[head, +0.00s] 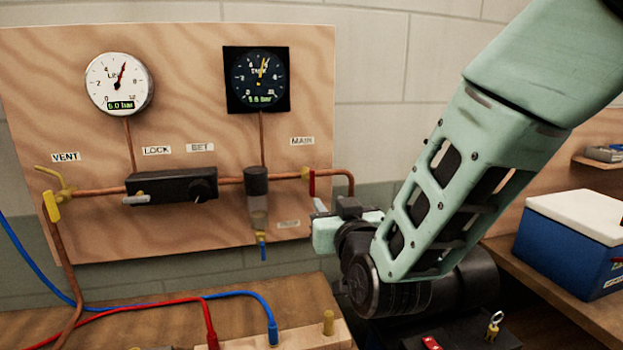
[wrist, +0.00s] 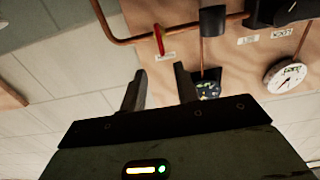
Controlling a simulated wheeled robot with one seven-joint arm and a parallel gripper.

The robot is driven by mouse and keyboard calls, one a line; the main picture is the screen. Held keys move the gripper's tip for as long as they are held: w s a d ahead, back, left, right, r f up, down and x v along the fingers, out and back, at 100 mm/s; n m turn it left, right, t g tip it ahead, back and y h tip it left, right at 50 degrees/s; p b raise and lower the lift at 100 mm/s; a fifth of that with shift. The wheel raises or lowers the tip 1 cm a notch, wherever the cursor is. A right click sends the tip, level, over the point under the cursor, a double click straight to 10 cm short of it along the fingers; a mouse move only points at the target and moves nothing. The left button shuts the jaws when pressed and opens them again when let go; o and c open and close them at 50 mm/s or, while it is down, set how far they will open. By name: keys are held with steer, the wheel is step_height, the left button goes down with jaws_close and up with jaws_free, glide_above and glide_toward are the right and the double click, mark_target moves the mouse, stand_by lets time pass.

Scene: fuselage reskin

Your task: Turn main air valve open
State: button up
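The main air valve's red handle (head: 312,184) is on the copper pipe at the right of the wooden panel, under the MAIN label (head: 302,141). The handle stands roughly upright, across the horizontal pipe. In the wrist view, which is upside down, the red handle (wrist: 159,40) lies ahead of the gap between my fingers. My gripper (wrist: 160,85) is open and empty, its two dark fingers apart and not visibly touching the handle. In the head view my gripper (head: 322,210) is just below and right of the handle, partly hidden by my wrist.
A white gauge (head: 120,83) and a dark gauge (head: 258,80) hang on the panel. A black regulator (head: 171,186) and a filter bowl (head: 257,205) sit left of the valve. Blue (head: 262,304) and red hoses cross the bench. A blue cooler (head: 572,240) stands at right.

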mark_target(313, 182)
steer(key=w+a+p, duration=0.1)
steer(key=w, duration=0.3)
steer(key=w+a+p, duration=0.1)
steer(key=w, duration=0.4)
steer(key=w+p, duration=0.2)
steer(key=w, duration=0.2)
steer(key=shift+w+a, duration=0.4)
jaws_close()
